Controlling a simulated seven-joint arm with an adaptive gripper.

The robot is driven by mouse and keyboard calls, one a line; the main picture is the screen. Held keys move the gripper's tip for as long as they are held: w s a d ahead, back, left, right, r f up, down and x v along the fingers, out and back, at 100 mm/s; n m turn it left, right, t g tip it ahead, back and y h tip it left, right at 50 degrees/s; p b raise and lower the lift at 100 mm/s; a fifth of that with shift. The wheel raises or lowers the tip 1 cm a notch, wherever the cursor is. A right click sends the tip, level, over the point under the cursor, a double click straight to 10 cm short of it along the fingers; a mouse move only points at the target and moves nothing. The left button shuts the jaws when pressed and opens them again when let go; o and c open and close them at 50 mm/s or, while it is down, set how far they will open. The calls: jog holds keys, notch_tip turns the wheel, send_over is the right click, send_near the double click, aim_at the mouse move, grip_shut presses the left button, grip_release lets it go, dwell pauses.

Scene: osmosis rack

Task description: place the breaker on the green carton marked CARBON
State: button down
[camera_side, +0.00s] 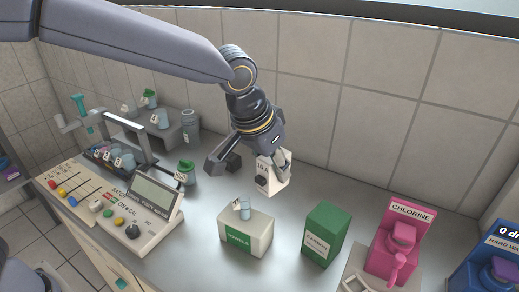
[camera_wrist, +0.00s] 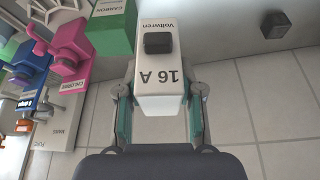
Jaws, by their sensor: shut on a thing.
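The breaker (camera_side: 265,178) is a white block with a dark switch, held tilted in the air above the bench. In the wrist view the breaker (camera_wrist: 160,75) fills the space between the fingers and reads "16 A" and "Voltwren". My gripper (camera_side: 270,165) is shut on it; both fingers (camera_wrist: 160,105) flank its sides in the wrist view. The green carton marked CARBON (camera_side: 322,236) stands upright on the bench, to the right of and below the breaker. Its top shows at the upper left of the wrist view (camera_wrist: 112,30), apart from the breaker.
A white-and-green box (camera_side: 240,236) with a small beaker (camera_side: 244,210) on it stands left of the carton. A pink CHLORINE dispenser (camera_side: 398,240) and a blue unit (camera_side: 490,270) stand right. A control panel (camera_side: 145,205) lies left. The tiled wall is close behind.

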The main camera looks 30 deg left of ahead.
jog(key=s+d+r+m, duration=0.1)
jog(key=s+d+r, duration=0.3)
jog(key=s+r, duration=0.15)
send_over(331, 215)
jog(key=shift+h, duration=0.3)
notch_tip(331, 215, down, 9)
jog(key=shift+s+a+r, duration=0.1)
jog(key=shift+s+a, duration=0.05)
jog(key=shift+f, duration=0.25)
jog(key=shift+w+f, duration=0.2)
jog(key=shift+f, duration=1.4)
jog(key=shift+f, duration=0.15)
jog(key=c, duration=0.7)
grip_release()
